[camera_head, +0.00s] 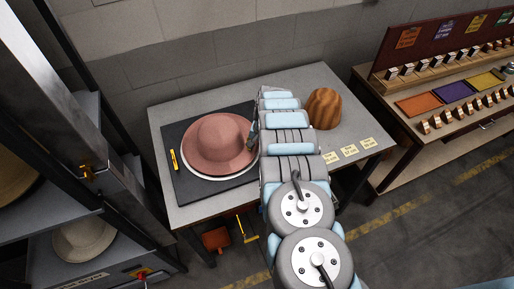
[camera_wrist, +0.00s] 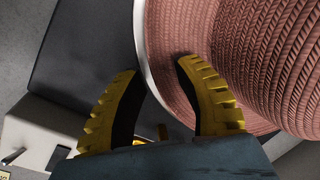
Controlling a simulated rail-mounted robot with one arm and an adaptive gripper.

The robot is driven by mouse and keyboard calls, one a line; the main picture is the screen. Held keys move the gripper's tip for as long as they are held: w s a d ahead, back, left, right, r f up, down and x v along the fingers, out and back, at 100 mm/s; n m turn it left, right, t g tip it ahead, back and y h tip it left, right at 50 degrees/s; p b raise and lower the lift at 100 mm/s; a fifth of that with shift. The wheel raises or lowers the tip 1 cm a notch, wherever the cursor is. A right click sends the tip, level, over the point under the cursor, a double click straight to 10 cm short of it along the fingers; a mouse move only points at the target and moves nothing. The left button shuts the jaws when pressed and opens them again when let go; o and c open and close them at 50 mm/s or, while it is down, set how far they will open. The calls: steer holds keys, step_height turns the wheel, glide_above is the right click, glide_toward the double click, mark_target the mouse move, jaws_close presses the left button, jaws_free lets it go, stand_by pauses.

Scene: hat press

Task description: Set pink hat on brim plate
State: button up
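The pink hat (camera_head: 221,140) is upright, crown up, on the round white-edged brim plate (camera_head: 212,178). The plate's pale rim shows mostly along the near side, so the hat looks slightly off-centre toward the back. In the wrist view the hat's woven brim and crown (camera_wrist: 240,50) fill the right, with the plate's white rim (camera_wrist: 141,40) beside them. My gripper (camera_wrist: 158,68) has its yellow fingers apart, with nothing gripped between them. Its right finger overlaps the brim in view; I cannot tell whether it touches. In the head view my arm hides most of the gripper.
A dark mat (camera_head: 180,190) lies under the plate on the grey table (camera_head: 200,210). A wooden hat block (camera_head: 323,108) and several cream labels (camera_head: 349,150) are to the right. A shelf with a pale hat (camera_head: 84,238) stands left; a bench with colour pads (camera_head: 453,91) stands right.

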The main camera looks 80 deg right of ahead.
steer(key=shift+r, duration=0.1)
steer(key=shift+s+d+r, duration=0.1)
steer(key=shift+d+r, duration=0.05)
steer(key=shift+r, duration=0.7)
steer(key=shift+s+r, duration=0.1)
steer(key=shift+r, duration=0.55)
step_height(320, 180, up, 9)
steer(key=s, duration=0.1)
steer(key=shift+s+f, duration=0.15)
steer(key=shift+s, duration=0.1)
